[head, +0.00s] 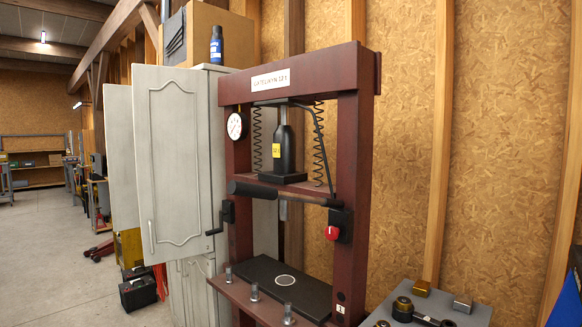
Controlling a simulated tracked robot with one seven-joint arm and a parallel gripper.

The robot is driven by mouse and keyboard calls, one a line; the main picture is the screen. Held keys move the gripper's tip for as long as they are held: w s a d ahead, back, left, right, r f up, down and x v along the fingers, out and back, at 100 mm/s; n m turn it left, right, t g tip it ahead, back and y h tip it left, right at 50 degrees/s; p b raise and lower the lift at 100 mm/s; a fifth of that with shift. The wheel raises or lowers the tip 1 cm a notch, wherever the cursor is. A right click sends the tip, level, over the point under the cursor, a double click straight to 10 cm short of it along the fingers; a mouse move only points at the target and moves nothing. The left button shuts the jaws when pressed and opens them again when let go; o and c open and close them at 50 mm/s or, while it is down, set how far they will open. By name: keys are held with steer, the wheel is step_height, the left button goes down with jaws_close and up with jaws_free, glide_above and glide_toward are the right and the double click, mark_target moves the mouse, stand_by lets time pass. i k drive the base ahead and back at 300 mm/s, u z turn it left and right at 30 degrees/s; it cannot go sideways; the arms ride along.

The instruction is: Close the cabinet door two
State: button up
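A tall pale grey cabinet (213,67) stands against the wall behind the red press. One panelled door (172,160) stands swung open toward me, with a thin vertical handle (151,236) low on its left edge. A second pale door (121,155) also stands open, behind it and to the left. A lower part of the cabinet (190,290) shows below, and its visible front looks shut. No number shows on either door, so I cannot tell which is door two. The cabinet's inside is hidden by the front door and the press. My gripper is not in view.
A dark red press (355,150) stands close in front of the cabinet's right side. A grey bench top with metal parts (440,310) is at bottom right. A black battery (138,290) stands on the floor left of the cabinet. The concrete floor (50,260) at left is open.

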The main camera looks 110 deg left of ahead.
mark_target(170, 104)
steer(key=z, duration=0.05)
steer(key=i, duration=1.35)
steer(key=u, duration=3.1)
steer(key=i, duration=0.15)
steer(key=u, duration=1.9)
steer(key=i, duration=0.75)
